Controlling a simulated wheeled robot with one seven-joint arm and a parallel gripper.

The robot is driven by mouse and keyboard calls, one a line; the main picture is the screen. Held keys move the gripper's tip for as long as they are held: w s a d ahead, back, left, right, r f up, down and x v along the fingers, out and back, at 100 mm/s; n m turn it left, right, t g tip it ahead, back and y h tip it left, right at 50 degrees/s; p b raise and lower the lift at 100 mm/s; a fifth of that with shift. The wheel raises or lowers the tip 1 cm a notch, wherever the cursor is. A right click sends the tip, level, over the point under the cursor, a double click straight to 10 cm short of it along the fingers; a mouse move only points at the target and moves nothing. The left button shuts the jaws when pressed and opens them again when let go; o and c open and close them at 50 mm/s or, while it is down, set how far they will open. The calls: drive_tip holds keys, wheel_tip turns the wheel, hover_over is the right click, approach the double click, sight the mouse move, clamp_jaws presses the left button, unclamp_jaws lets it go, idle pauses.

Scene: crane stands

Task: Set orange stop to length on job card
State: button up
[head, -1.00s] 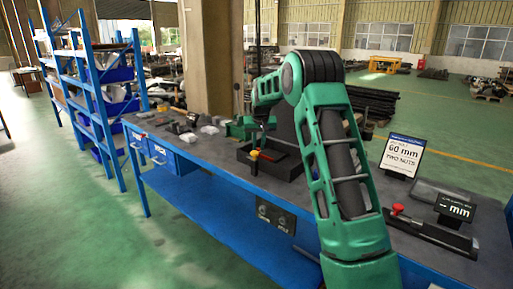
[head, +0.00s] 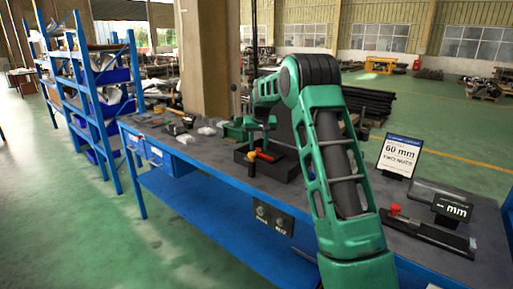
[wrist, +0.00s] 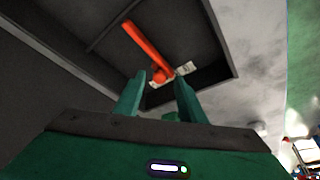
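An orange-red bar (wrist: 145,48) with a small round orange-red knob (wrist: 160,75) lies in a dark, tray-like fixture (wrist: 222,75) in the wrist view. In the head view, orange-red shows (head: 265,156) in the black fixture on the bench, under my gripper. I cannot tell which part is the stop. My gripper (wrist: 156,88) is open, its green fingers apart with the knob near and between their tips; contact cannot be told. The job card (head: 397,156) reads 60 mm, two nuts. A dark display (head: 453,208) reads "- mm".
A gauge-like block with a red knob (head: 395,209) lies on the right of the blue bench. Small parts (head: 180,125) lie on the bench's left. A blue shelf rack (head: 95,90) stands at left. A concrete column (head: 205,60) rises behind the bench. The floor at front left is clear.

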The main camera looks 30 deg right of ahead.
drive_tip(key=v, duration=1)
drive_tip(key=shift+r, duration=0.25)
drive_tip(key=shift+s+a, duration=0.1)
drive_tip(key=shift+a, duration=0.05)
drive_tip(key=s+a+m+g, duration=0.1)
drive_tip(key=s+a, duration=0.1)
drive_tip(key=s, duration=1.3)
drive_tip(key=s+a+g, duration=0.1)
drive_tip(key=s+a, duration=0.1)
drive_tip(key=s, duration=1.3)
drive_tip(key=s+a+f, duration=0.2)
drive_tip(key=s, duration=0.6)
drive_tip(key=s+a+f+g+y, duration=0.1)
drive_tip(key=s+a+f, duration=0.2)
drive_tip(key=s, duration=0.5)
drive_tip(key=s+a+f+g+y, duration=0.1)
drive_tip(key=s+a+f, duration=0.2)
drive_tip(key=s, duration=0.6)
drive_tip(key=shift+f, duration=0.15)
